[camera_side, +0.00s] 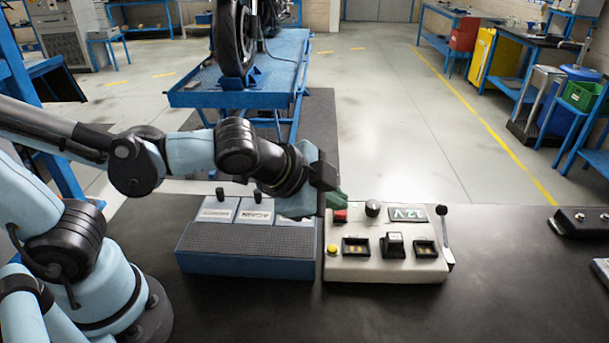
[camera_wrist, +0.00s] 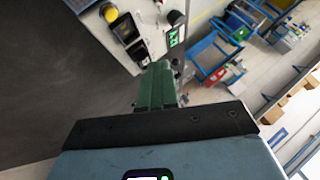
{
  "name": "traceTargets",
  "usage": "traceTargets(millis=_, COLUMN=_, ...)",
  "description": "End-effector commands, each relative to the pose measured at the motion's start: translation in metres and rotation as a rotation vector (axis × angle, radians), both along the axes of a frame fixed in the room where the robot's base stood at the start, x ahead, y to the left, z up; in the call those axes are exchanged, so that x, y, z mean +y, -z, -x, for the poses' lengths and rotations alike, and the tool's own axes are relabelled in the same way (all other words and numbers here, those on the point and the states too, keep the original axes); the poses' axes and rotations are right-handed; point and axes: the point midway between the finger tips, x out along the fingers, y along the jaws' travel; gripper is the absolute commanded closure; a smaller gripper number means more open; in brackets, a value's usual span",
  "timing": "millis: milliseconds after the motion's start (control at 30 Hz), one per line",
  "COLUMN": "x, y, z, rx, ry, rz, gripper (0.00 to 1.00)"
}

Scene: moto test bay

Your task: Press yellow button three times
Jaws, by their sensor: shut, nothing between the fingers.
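The yellow button (camera_side: 332,249) is a small round cap at the front left corner of a beige control box (camera_side: 385,270). In the wrist view the yellow button (camera_wrist: 110,13) shows near the top, on the light box face. My gripper (camera_side: 340,201) has green fingers, shut with nothing between them. In the side view they are near the red button at the box's back left, behind and above the yellow button. Whether they touch the box is unclear. In the wrist view my gripper (camera_wrist: 161,68) points up the picture, apart from the yellow button.
The box also bears a red button (camera_side: 340,216), a black knob (camera_side: 373,208), a green 12V display (camera_side: 408,214), several switches and a side lever (camera_side: 445,235). A blue box (camera_side: 245,265) with black toggles stands just left. The dark bench in front is clear.

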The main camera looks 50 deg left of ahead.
Motion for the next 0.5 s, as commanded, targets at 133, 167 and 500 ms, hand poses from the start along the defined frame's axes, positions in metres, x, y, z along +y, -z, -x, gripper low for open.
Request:
traceTargets(millis=133, x=0.0006, y=-0.0106, z=0.0011, rx=0.000, ry=0.000, rz=0.000, gripper=1.00)
traceTargets(millis=167, x=0.0005, y=-0.0115, z=0.0011, rx=0.000, ry=0.000, rz=0.000, gripper=1.00)
traceTargets(millis=500, x=0.0004, y=-0.0128, z=0.0010, rx=0.000, ry=0.000, rz=0.000, gripper=1.00)
